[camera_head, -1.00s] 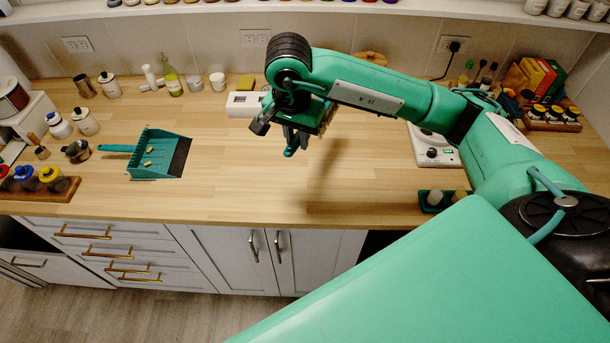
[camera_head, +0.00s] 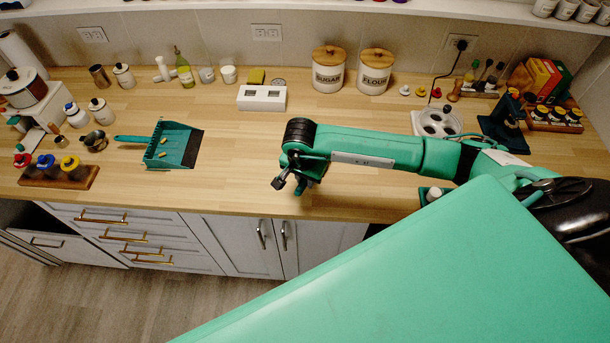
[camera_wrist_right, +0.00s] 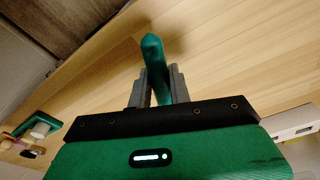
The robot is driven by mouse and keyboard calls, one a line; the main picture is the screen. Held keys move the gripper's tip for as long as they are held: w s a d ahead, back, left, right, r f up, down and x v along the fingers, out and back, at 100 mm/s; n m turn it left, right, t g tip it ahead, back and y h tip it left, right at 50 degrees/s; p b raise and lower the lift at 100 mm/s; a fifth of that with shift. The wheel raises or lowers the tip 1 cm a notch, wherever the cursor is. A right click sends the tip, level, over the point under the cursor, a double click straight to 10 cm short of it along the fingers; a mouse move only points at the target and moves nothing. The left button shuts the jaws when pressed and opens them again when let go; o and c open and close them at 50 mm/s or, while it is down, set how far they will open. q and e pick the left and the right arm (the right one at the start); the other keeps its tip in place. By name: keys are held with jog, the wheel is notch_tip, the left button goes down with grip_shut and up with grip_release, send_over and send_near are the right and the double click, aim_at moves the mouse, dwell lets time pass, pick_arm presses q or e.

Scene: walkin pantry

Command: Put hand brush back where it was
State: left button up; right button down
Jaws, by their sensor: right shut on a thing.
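My right gripper (camera_head: 296,184) hangs over the front middle of the wooden counter. In the right wrist view, its grey fingers (camera_wrist_right: 155,88) are shut on the teal handle of the hand brush (camera_wrist_right: 152,52), which points out past the fingertips. The bristles cannot be made out. In the head view the brush is mostly hidden under the gripper. A teal dustpan (camera_head: 168,157) lies on the counter to the left, with a few small yellow pieces in it. My left gripper is not in view.
A white block with two openings (camera_head: 262,98) and sugar (camera_head: 328,70) and flour (camera_head: 375,72) canisters stand at the back. A rack with coloured lids (camera_head: 60,172) is at front left. The counter between dustpan and gripper is clear. A white device (camera_head: 437,122) stands right.

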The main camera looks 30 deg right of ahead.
jog(key=shift+f+b, duration=0.35)
jog(key=shift+b, duration=0.05)
jog(key=shift+s+f+b, duration=0.15)
jog(key=shift+f+b, duration=0.25)
jog(key=shift+b, duration=0.15)
jog(key=c, duration=1.3)
grip_release()
jog(key=shift+w+d+f, duration=0.1)
jog(key=shift+w, duration=0.1)
jog(key=shift+r+p, duration=0.75)
jog(key=shift+p, duration=0.1)
jog(key=shift+r, duration=0.3)
jog(key=r+b, duration=0.1)
jog(key=r, duration=0.2)
jog(key=r+b, duration=0.2)
jog(key=r, duration=0.1)
jog(key=a+r+b, duration=0.1)
jog(key=r+b, duration=0.1)
jog(key=r, duration=0.1)
jog(key=shift+s+a+r, duration=0.1)
jog(key=shift+s+r, duration=0.35)
jog(key=shift+r, duration=0.75)
